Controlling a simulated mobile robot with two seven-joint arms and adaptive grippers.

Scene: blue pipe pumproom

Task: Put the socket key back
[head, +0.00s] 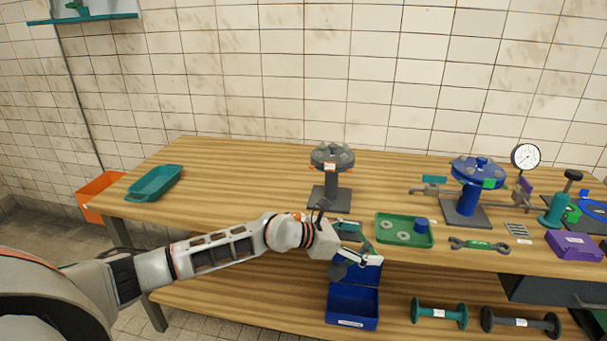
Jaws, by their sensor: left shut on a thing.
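My left gripper (366,252) reaches in from the left and is at the front edge of the wooden workbench (240,188), just left of the green tray (405,243). It is shut on the socket key, which is small here and mostly hidden by the hand and fingers. I cannot make out the key's shape or tilt. The green tray holds grey ring-shaped parts and a blue cup-like piece (421,226). An open blue bin (352,304) sits on the lower shelf below the gripper. My right gripper is not in view.
A grey flanged stand (331,165) is behind the gripper. A blue flanged stand (468,186), a wrench (479,245), a gauge (525,157) and a purple box (574,245) are to the right. A teal tray (154,183) is at left. The bench between the teal tray and grey stand is clear.

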